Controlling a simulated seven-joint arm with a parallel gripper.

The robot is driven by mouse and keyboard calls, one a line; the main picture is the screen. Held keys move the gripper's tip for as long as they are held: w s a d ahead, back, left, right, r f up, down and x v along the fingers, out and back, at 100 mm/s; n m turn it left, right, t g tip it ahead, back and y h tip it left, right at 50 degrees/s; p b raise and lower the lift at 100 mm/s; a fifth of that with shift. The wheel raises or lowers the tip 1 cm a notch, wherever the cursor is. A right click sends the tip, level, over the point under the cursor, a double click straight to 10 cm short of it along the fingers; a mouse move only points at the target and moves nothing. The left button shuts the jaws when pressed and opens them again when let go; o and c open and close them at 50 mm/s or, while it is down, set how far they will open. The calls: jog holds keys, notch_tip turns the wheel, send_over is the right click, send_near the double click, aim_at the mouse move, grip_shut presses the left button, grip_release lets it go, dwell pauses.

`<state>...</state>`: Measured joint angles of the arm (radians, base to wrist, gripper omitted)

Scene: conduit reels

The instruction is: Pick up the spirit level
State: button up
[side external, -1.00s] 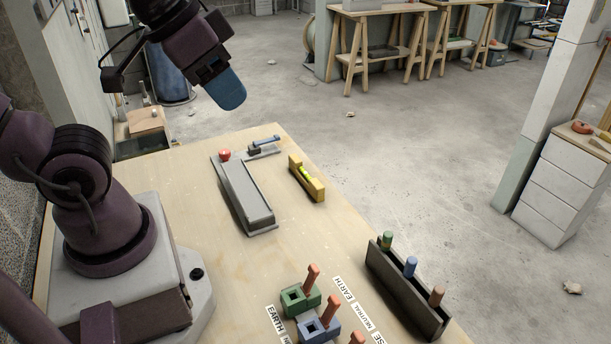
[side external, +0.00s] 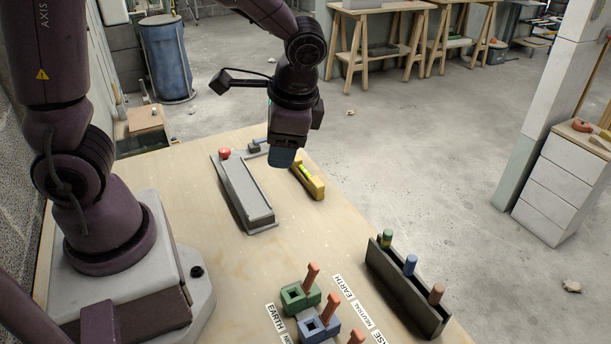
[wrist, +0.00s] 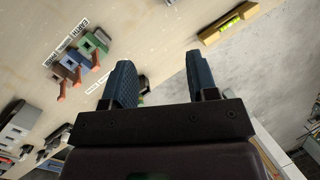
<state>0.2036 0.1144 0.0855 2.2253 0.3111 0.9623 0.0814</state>
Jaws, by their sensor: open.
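The yellow spirit level (side external: 309,182) with a green vial lies on the wooden table near its far right edge in the side view. It also shows at the top right of the wrist view (wrist: 230,22), beyond the right finger. My gripper (side external: 283,158) is above the table, just left of the level and apart from it, pointing down. In the wrist view the two dark blue fingers of my gripper (wrist: 160,78) are spread, with nothing held between them.
A long grey channel (side external: 243,195) with a red knob (side external: 225,154) lies left of the level. A dark rack (side external: 408,290) with upright pegs stands at the right front edge. Green (side external: 297,298) and blue (side external: 317,327) blocks with orange handles sit in front.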

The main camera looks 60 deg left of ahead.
aim_at(318, 182)
jog(key=w+a+f+m+t+y, duration=0.1)
jog(key=w+a+f+m+y, duration=0.2)
jog(key=w+f+m+y, duration=0.3)
jog(key=w+a+f+m+y, duration=0.4)
jog(key=w+f+m, duration=0.2)
jog(key=w+m, duration=0.15)
jog(key=f, duration=0.8)
jog(key=shift+s+a, duration=0.1)
jog(key=shift+a, duration=0.15)
jog(key=x, duration=0.6)
jog(key=shift+a, duration=0.3)
jog(key=shift+c, duration=0.4)
grip_shut()
